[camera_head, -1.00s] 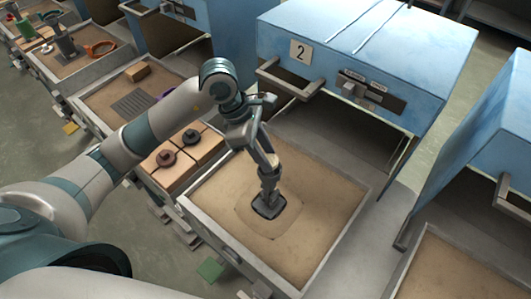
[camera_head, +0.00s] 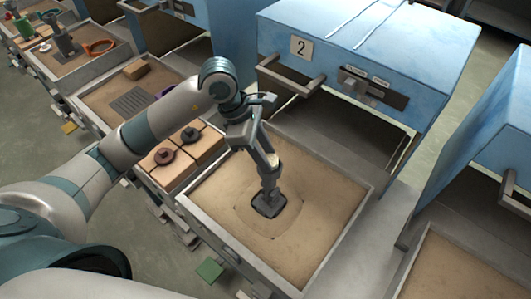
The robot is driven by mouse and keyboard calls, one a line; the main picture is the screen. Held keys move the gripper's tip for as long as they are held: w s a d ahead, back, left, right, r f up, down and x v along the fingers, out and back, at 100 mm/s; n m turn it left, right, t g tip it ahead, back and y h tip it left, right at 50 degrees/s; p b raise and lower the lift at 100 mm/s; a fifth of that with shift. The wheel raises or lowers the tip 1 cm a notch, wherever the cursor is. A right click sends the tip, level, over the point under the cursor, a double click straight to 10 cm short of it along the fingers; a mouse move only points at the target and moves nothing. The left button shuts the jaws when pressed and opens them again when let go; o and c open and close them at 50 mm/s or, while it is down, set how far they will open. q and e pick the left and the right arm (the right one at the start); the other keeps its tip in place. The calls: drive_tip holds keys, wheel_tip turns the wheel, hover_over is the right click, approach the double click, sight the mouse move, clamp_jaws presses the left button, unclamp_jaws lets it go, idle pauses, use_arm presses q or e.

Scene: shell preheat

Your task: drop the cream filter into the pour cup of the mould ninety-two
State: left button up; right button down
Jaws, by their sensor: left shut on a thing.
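My left gripper (camera_head: 266,190) points down over the sand-filled tray in front of the blue box marked 2. I cannot tell whether the piece touches the sand. A faint rounded outline shows in the sand around it. I cannot pick out a cream filter for sure, nor read ninety-two on any mould. Blocks with dark round pieces on top (camera_head: 164,156) stand left of the tray. My right gripper is not in view.
The blue box (camera_head: 370,50) with its handle (camera_head: 290,78) stands behind the sand tray (camera_head: 330,258). Bare sand surrounds the held piece.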

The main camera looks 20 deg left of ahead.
use_arm(q)
drive_tip(key=shift+b, duration=0.3)
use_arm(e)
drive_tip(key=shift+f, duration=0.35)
use_arm(q)
drive_tip(key=o, duration=1.1)
drive_tip(key=shift+r, duration=0.15)
drive_tip(key=shift+a+r+b, duration=0.3)
drive_tip(key=shift+r, duration=0.15)
drive_tip(key=shift+b+v, duration=2)
drive_tip(key=shift+v, duration=6.05)
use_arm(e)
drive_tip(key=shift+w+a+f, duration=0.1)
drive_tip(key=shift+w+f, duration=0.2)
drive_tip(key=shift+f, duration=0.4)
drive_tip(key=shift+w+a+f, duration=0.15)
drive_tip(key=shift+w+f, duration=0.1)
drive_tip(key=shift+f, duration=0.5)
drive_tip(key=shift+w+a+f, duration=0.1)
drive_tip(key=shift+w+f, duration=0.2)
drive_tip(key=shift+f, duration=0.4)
